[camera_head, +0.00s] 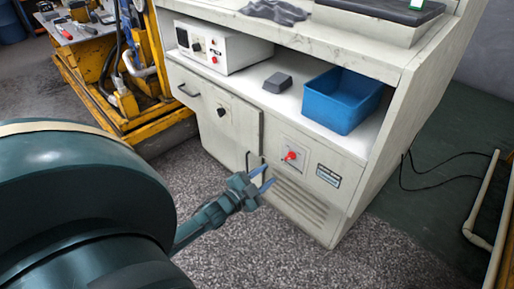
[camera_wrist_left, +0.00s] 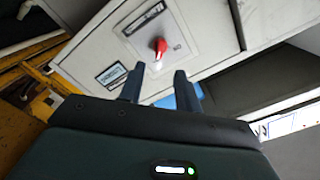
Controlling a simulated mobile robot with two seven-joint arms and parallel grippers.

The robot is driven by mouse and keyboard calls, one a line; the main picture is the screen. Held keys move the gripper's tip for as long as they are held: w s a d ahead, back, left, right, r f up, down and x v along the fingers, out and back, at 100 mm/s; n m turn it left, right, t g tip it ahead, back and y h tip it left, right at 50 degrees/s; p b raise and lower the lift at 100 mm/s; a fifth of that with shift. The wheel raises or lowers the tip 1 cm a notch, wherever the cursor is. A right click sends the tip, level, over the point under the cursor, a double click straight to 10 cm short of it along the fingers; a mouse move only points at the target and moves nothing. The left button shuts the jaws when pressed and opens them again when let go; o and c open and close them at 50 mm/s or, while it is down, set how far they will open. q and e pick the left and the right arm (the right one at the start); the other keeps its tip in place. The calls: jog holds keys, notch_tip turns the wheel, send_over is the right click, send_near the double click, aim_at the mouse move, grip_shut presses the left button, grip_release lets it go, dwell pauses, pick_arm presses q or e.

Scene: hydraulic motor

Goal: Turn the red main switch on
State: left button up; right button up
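The red main switch (camera_head: 290,156) sits on a light plate on the front of the white cabinet (camera_head: 225,140), left of a small label. In the left wrist view the red switch (camera_wrist_left: 158,46) is just beyond the fingertips, roughly between them, with a gap. My left gripper (camera_head: 266,178) is in front of the cabinet, a little left of and below the switch. Its two blue fingers are apart and empty; they also show in the left wrist view (camera_wrist_left: 157,82). My right gripper is not in view.
The cabinet's shelf holds a blue bin (camera_head: 340,100), a small grey block (camera_head: 278,82) and a white control box (camera_head: 222,48). A vent grille is below the switch. A yellow machine frame (camera_head: 125,110) stands to the left. The speckled floor before the cabinet is clear.

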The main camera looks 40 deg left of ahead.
pick_arm(q)
jog(key=shift+s+a, duration=0.15)
jog(key=shift+s, duration=1.55)
